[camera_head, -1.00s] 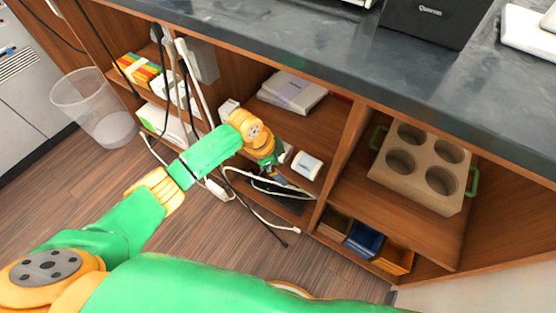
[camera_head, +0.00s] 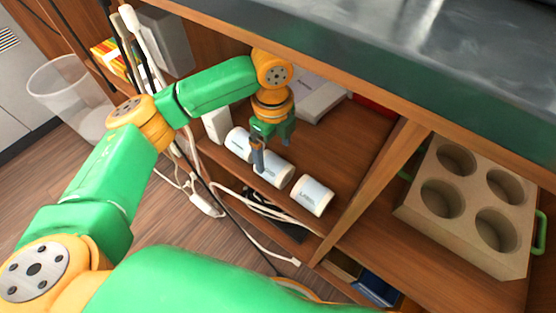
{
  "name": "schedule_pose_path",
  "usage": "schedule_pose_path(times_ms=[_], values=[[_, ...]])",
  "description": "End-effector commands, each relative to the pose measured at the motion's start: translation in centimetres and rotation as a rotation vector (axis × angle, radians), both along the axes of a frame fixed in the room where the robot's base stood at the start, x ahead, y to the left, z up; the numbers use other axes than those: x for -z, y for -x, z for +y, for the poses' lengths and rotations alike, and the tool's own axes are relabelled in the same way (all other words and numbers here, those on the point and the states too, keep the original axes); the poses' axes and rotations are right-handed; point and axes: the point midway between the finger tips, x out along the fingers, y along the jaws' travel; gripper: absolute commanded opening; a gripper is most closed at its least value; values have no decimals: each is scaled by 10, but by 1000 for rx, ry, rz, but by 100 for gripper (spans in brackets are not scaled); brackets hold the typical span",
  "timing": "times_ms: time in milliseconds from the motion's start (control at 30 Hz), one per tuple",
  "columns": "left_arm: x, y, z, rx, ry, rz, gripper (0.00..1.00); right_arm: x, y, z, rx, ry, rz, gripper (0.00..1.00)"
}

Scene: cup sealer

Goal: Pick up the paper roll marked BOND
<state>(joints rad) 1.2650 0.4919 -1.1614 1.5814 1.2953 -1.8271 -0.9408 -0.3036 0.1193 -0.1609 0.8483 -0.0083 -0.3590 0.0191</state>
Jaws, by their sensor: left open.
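Three white paper rolls lie on the wooden shelf under the counter. The left roll (camera_head: 236,141) is partly behind my gripper, the middle roll (camera_head: 274,173) is just below it, and the right roll (camera_head: 312,195) stands clear of it. Their dark print is too small for me to tell which one says BOND. My left gripper (camera_head: 273,152) is open and points down at the left and middle rolls. One finger overlaps the middle roll's left end in the picture; I cannot tell whether it touches. My right gripper is not in view.
A wooden divider (camera_head: 372,187) stands right of the rolls, with a beige cup holder (camera_head: 466,205) beyond it. The counter edge (camera_head: 330,62) overhangs the shelf. White and black cables hang at the left and below. A wastebasket (camera_head: 70,98) stands on the floor.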

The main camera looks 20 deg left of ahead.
Motion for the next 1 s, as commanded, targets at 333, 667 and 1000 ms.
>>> schedule_pose_path(times_ms=[333,667,1000], values=[[54,2,-2,-2,0,0,100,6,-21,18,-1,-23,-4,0],[53,2,-2,-2,1,-1,57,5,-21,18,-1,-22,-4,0],[52,2,-2,-2,2,-2,13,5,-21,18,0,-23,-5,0]])
